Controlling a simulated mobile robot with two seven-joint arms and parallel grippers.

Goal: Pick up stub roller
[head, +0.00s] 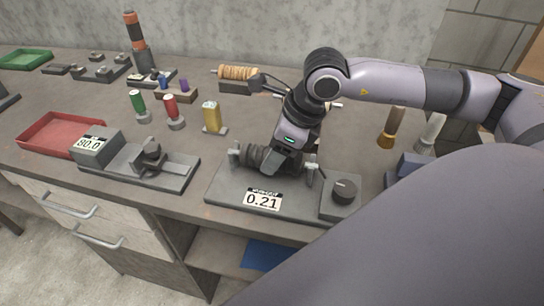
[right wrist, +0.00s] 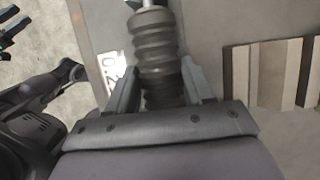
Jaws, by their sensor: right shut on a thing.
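A dark grey ribbed roller, which fits the stub roller, lies across the grey device with the 0.21 display (head: 225,190). My right gripper (head: 268,165) comes down over the roller (head: 253,155) from above. In the right wrist view, its two fingers (right wrist: 157,92) are shut on the ribbed body (right wrist: 153,38), one on each side. The roller sits between small upright posts at the device's back. The gripper hides part of it, and I cannot tell whether it is lifted. A dark, finger-like part at the right wrist view's left edge may be my left gripper (right wrist: 12,30); its opening is unclear.
The device's dial box (head: 343,193) is close to the right of the gripper. A scale reading 80.0 (head: 95,150) and a red tray (head: 45,128) are left. The table's front edge is close.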

